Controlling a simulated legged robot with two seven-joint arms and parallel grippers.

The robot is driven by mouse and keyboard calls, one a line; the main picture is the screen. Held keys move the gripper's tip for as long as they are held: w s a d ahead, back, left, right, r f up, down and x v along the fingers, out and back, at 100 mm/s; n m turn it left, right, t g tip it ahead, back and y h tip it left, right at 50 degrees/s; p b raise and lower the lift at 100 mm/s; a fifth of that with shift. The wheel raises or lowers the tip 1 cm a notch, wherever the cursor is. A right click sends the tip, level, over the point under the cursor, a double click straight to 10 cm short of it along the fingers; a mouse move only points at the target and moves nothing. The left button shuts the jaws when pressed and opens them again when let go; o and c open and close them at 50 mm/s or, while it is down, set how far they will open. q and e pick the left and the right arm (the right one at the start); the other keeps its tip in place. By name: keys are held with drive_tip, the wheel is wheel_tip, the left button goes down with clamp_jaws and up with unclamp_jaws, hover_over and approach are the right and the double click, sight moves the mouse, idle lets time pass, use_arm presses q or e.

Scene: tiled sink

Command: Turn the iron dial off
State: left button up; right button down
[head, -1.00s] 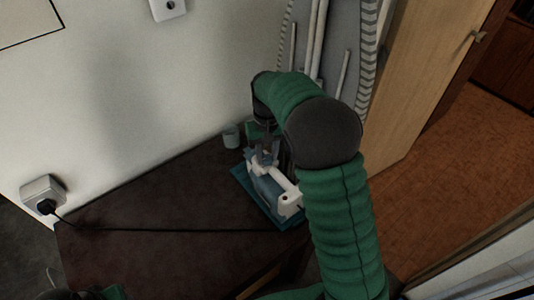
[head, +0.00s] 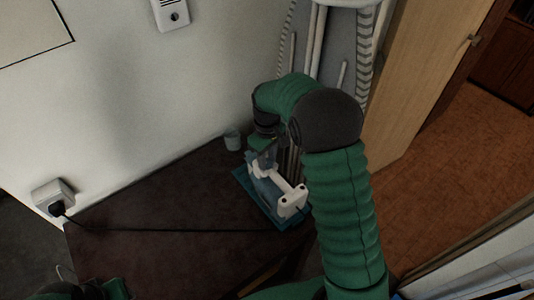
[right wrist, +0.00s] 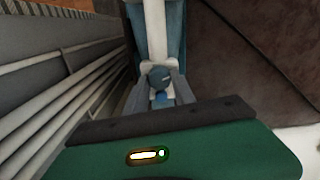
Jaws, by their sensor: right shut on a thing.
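The blue and white iron (head: 291,201) sits on a teal base (head: 246,184) on the dark brown table, with its white end towards the front right. My right arm reaches over from the right. My right gripper (head: 266,157) points down at the far end of the iron, partly hidden by its own wrist. In the right wrist view the small round blue dial (right wrist: 159,76) sits between the two grey fingers, and the gripper (right wrist: 160,92) is shut on it. The iron's white handle (right wrist: 154,22) runs away from the dial. My left gripper does not show.
A small pale blue cup (head: 232,139) stands by the wall behind the iron. A black cord (head: 165,229) crosses the table from the wall socket (head: 53,195). Upright white poles (head: 318,45) stand behind my arm. The table's left part is clear.

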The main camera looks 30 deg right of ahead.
drive_tip(key=n+p, duration=0.2)
drive_tip(key=n, duration=0.2)
drive_tip(key=shift+r+p, duration=0.2)
drive_tip(key=shift+p, duration=0.2)
drive_tip(key=shift+f+n+p, duration=0.1)
drive_tip(key=shift+n+p, duration=0.45)
drive_tip(key=shift+n, duration=0.45)
drive_tip(key=c, duration=1)
unclamp_jaws()
drive_tip(key=shift+f, duration=0.1)
drive_tip(key=shift+c, duration=0.2)
wheel_tip(320, 180, up, 17)
drive_tip(key=shift+p, duration=0.4)
drive_tip(key=shift+f, duration=0.15)
